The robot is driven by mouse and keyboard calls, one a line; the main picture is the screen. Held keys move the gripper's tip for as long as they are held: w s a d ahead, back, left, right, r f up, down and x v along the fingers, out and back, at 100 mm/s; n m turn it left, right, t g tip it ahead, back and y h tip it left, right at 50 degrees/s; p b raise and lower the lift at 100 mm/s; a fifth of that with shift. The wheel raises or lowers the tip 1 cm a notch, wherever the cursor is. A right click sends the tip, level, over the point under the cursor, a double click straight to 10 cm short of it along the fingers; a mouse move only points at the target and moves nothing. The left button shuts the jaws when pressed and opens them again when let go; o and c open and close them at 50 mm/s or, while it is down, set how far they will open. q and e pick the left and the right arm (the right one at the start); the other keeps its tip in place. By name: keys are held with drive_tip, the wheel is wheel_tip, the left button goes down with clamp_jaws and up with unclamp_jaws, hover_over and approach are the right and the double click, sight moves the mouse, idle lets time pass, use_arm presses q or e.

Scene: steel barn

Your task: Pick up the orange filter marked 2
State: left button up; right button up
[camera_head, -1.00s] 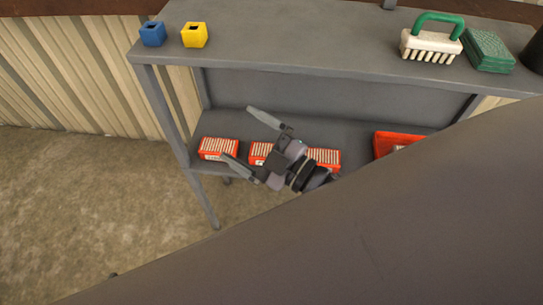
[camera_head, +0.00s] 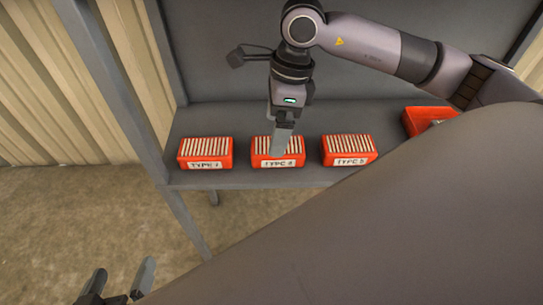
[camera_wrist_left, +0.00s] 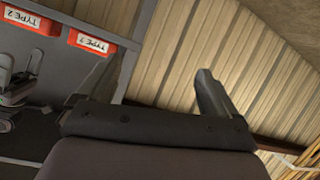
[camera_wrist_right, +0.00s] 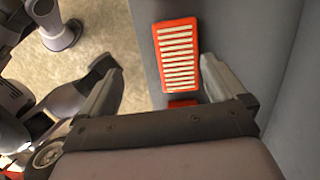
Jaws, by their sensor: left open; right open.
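Three orange filters with white pleats sit in a row on the grey lower shelf (camera_head: 228,180). In the head view the left one (camera_head: 206,153), middle one (camera_head: 262,146) and right one (camera_head: 348,150) have small, blurred numbers. In the left wrist view, an upside-down label on one filter (camera_wrist_left: 24,21) looks like TYPE 2, probably the middle filter. My right gripper (camera_head: 283,150) hangs over the middle filter, one finger covering part of it. In the right wrist view its open fingers flank a filter (camera_wrist_right: 178,55) farther ahead, apparently untouched. My left gripper (camera_head: 118,284) is open and empty at the bottom left, away from the shelf.
A red-orange tray (camera_head: 425,117) stands at the right of the shelf, partly hidden. A grey leg (camera_head: 115,85) bounds the shelf at the left, before a corrugated wall (camera_head: 40,90). My own dark body part covers the lower right.

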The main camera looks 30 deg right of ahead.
sight(294, 156)
drive_tip(key=shift+w+d+f+h, duration=0.1)
drive_tip(key=shift+w+d+h, duration=0.1)
drive_tip(key=shift+d, duration=0.25)
drive_tip(key=shift+w+d+h, duration=0.15)
drive_tip(key=shift+d+h, duration=0.05)
drive_tip(key=shift+d, duration=0.2)
drive_tip(key=shift+w+d+f, duration=0.1)
drive_tip(key=shift+d+f, duration=0.1)
drive_tip(key=shift+f, duration=0.05)
drive_tip(key=f+b, duration=0.1)
drive_tip(key=f, duration=0.1)
drive_tip(key=f+b, duration=0.1)
drive_tip(key=f, duration=0.1)
drive_tip(key=f+b, duration=0.1)
drive_tip(key=f, duration=0.1)
drive_tip(key=shift+w+a+f, duration=0.15)
drive_tip(key=shift+a, duration=0.15)
use_arm(q)
drive_tip(key=shift+w+d+f+h, duration=0.25)
drive_tip(key=shift+d+h, duration=0.1)
drive_tip(key=shift+d, duration=0.25)
drive_tip(key=shift+w+d+f+h, duration=0.1)
drive_tip(key=shift+w+d+h, duration=0.1)
drive_tip(key=shift+d+h, duration=0.25)
use_arm(e)
drive_tip(key=c, duration=1.2)
